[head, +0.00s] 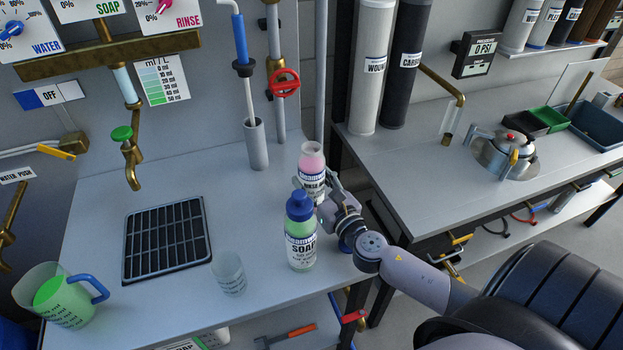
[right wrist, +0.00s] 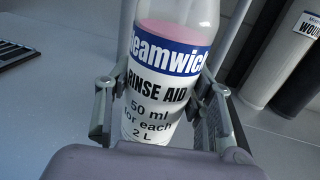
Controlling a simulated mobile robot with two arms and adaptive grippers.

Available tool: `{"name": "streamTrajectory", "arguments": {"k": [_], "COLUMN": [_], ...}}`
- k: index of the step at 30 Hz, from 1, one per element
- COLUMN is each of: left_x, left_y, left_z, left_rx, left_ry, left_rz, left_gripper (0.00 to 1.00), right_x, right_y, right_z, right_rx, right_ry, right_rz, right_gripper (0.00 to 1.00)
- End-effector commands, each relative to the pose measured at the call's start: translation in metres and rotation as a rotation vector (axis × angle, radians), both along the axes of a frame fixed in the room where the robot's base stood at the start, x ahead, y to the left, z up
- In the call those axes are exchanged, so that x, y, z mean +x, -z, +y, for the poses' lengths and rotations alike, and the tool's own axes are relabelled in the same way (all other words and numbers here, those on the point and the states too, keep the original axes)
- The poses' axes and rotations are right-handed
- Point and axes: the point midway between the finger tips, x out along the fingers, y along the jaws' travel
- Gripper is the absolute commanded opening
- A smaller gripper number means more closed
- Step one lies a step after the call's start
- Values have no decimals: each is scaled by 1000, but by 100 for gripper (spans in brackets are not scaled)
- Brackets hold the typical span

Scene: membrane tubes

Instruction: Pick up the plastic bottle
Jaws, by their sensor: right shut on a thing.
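The plastic bottle of rinse aid (head: 312,163), with pink liquid and a white and blue label, stands upright behind the soap bottle in the head view. My right gripper (head: 316,187) is shut on it, with a finger on either side. In the right wrist view the rinse aid bottle (right wrist: 163,85) fills the middle between the fingers, and its label reads RINSE AID. I cannot tell whether its base touches the counter. A second plastic bottle, the soap bottle (head: 301,240), has green liquid and a blue cap and stands just in front. My left gripper is not in view.
A clear cup (head: 229,274) stands left of the soap bottle. A jug with green contents (head: 66,299) is at the front left. A black drain grate (head: 167,238) lies in the counter. A grey tube (head: 256,145) stands behind. The counter's right edge is close to the bottles.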

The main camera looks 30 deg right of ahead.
Motion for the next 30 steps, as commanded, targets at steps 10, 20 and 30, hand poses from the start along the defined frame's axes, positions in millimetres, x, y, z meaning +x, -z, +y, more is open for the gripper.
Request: {"name": "streamTrajectory", "arguments": {"k": [10,20,30], "left_x": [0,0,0], "left_y": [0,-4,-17], "left_z": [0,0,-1], "left_rx": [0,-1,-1], "left_ry": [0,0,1], "left_rz": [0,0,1], "left_gripper": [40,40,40], "right_x": [0,1,1], "right_y": [-2,-10,-36], "right_z": [0,0,0], "right_rx": [0,-1,-2], "right_ry": [0,-1,-2], "right_rz": [-3,-4,-5], "right_gripper": [6,6,6]}}
